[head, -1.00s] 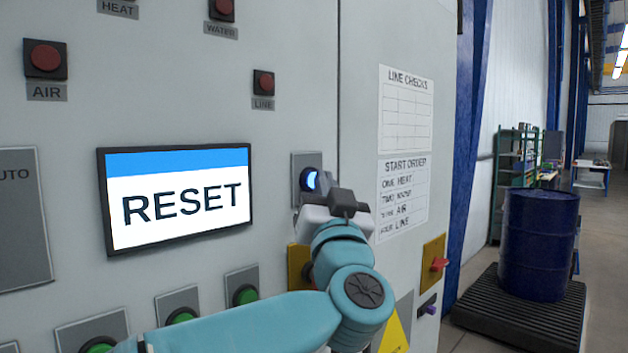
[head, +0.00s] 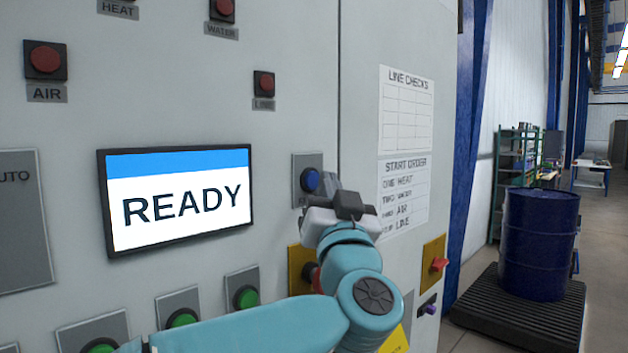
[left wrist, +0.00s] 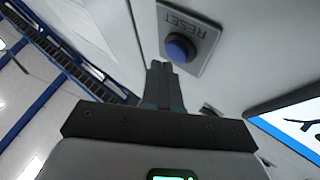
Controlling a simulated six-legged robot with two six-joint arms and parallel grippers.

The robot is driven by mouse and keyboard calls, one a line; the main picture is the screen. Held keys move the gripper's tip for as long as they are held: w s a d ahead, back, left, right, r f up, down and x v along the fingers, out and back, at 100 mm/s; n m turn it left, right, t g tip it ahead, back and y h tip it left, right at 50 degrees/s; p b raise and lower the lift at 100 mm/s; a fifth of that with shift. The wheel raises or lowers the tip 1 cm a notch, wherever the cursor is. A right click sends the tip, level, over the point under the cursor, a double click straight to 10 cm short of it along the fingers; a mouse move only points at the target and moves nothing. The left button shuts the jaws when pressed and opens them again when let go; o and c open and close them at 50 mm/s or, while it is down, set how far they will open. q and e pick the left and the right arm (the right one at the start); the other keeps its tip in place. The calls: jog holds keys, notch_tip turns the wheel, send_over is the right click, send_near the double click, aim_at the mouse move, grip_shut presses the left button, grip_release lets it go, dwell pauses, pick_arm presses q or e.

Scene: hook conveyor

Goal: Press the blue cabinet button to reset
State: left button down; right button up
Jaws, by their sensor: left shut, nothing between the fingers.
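The blue button (head: 310,180) sits on a grey plate on the cabinet front, right of the screen, and is unlit. In the left wrist view the blue button (left wrist: 180,48) shows on its plate, marked RESET. My left gripper (head: 330,182) is shut and empty, its fingertips just right of the button in the head view. In the left wrist view its fingertips (left wrist: 160,66) are close below and left of the button, seemingly apart from it. The screen (head: 180,202) reads READY. My right gripper is not in view.
Red lamps (head: 45,61) with labels sit above the screen. Green buttons (head: 245,297) line the panel below. A yellow plate with a knob (head: 300,268) is partly hidden behind my left arm. A blue drum (head: 540,243) stands on a black pallet at right.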

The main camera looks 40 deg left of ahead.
pick_arm(q)
jog(key=shift+d, duration=0.15)
jog(key=shift+s+d+p, duration=0.2)
jog(key=shift+d+p, duration=0.1)
jog(key=shift+d, duration=2.2)
